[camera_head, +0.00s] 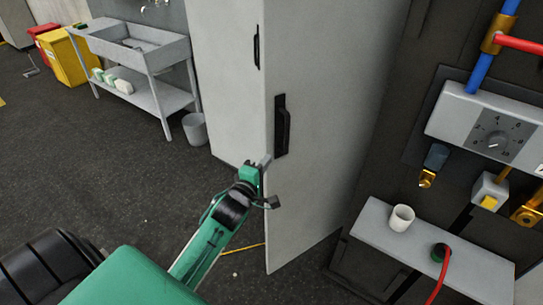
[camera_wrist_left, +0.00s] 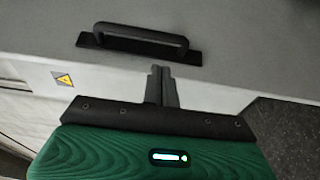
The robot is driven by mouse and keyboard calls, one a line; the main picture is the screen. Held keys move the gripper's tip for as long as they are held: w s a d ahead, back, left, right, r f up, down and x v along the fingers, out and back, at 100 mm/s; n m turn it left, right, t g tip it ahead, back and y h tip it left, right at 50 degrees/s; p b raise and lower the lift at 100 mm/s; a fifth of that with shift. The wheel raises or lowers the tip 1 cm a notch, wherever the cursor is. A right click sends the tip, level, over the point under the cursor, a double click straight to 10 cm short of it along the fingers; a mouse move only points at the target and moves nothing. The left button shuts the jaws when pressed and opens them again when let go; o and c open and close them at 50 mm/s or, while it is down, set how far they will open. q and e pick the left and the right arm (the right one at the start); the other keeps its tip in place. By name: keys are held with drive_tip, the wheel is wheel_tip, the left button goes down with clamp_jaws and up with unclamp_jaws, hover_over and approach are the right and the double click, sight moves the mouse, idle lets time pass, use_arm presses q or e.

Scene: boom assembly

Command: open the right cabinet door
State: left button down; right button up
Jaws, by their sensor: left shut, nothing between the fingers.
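The grey cabinet's right door (camera_head: 320,110) stands out from the cabinet in the head view, its free edge toward me, so it looks partly open. Its black handle (camera_head: 282,125) sits near that edge; the handle also shows in the left wrist view (camera_wrist_left: 140,38). The left door (camera_head: 225,70) has its own black handle (camera_head: 257,46). My left gripper (camera_head: 265,162) is shut and empty at the door's free edge, just below the handle. In the left wrist view its closed fingers (camera_wrist_left: 162,80) point toward the door beside the handle. Contact cannot be told. My right gripper is out of view.
A grey sink bench (camera_head: 145,55) with a bucket (camera_head: 195,128) stands left of the cabinet. The dark floor on the left is mostly clear.

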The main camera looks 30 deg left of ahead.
sight(278, 146)
use_arm(q)
drive_tip(key=w+p, duration=0.1)
drive_tip(key=w, duration=0.4)
drive_tip(key=w+a+p, duration=0.1)
drive_tip(key=w, duration=0.1)
drive_tip(key=shift+w+r+p, duration=0.1)
drive_tip(key=shift+w+p, duration=0.25)
drive_tip(key=shift+w, duration=0.55)
